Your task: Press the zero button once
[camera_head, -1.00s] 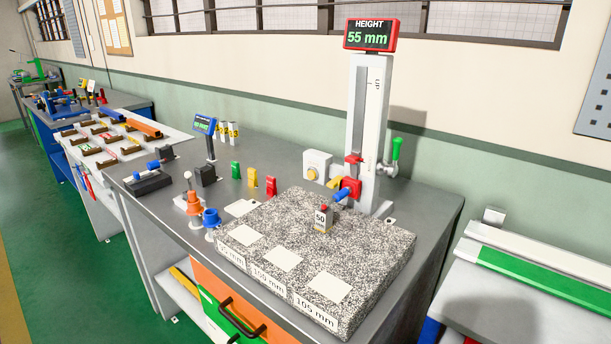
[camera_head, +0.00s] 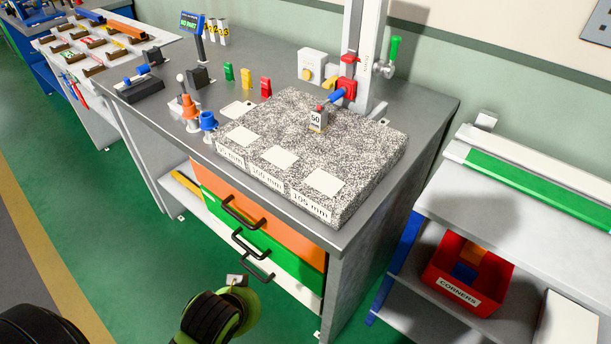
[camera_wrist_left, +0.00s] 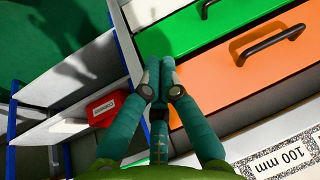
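A white box with a round yellow-orange button (camera_head: 306,74) stands on the bench beside the height gauge column (camera_head: 372,50). No lettering on it is readable, so I cannot confirm it is the zero button. A small block marked 50 (camera_head: 317,120) stands on the speckled granite plate (camera_head: 372,157) under the gauge's blue and red probe (camera_head: 343,93). My left gripper (camera_wrist_left: 160,62) shows in the left wrist view with its teal fingers together, nothing seen between them, in front of the drawers. My right gripper is not in view.
Orange, green and white drawers (camera_head: 262,222) with black handles face the floor. Green, yellow and red tabs (camera_head: 246,78) and orange and blue holders (camera_head: 208,122) stand left of the plate. A red CORNERS bin (camera_head: 465,275) is on the lower shelf at right.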

